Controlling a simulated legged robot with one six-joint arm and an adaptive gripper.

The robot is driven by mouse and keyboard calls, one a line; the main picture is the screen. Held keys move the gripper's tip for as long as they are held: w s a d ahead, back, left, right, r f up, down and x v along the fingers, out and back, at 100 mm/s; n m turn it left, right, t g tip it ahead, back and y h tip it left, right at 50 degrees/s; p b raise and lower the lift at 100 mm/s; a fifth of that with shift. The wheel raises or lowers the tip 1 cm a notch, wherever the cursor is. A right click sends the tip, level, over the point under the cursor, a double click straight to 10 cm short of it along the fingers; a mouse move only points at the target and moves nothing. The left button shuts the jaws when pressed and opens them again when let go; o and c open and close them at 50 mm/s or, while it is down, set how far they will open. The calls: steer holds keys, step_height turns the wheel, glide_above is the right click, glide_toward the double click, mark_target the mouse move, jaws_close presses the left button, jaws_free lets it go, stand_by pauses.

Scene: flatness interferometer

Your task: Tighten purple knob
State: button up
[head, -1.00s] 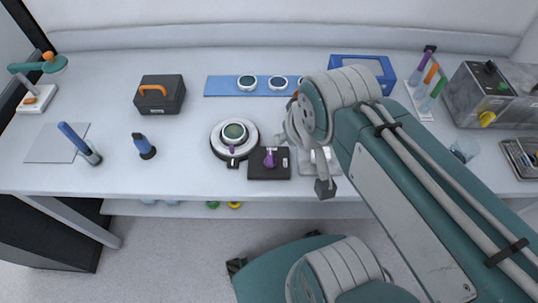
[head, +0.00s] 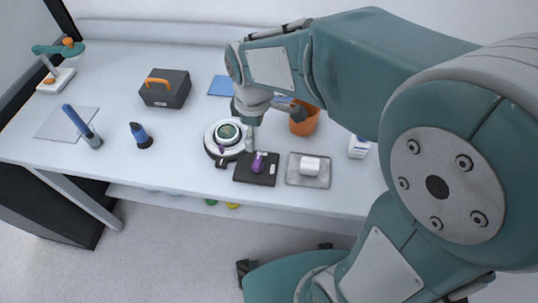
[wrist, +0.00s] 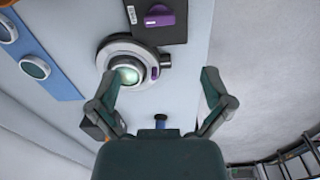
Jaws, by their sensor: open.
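A larger purple knob (head: 258,162) stands on a black box (head: 243,174) just right of the stage. My gripper (wrist: 160,76) is open and empty, hovering near the stage. My arm partly covers this area in the head view.
A grey tray with a white roll (head: 311,164) lies right of the black box. An orange cup (head: 304,122) stands behind. A blue bottle (head: 141,135), a blue-handled tool (head: 80,124) and a dark case (head: 164,89) are left.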

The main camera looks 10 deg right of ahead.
mark_target(257, 161)
steer(key=shift+n, duration=0.4)
steer(key=f, duration=1.1)
steer(key=shift+w+d+f, duration=0.1)
steer(key=shift+w+f, duration=0.1)
steer(key=shift+f, duration=0.2)
steer(key=c, duration=1.1)
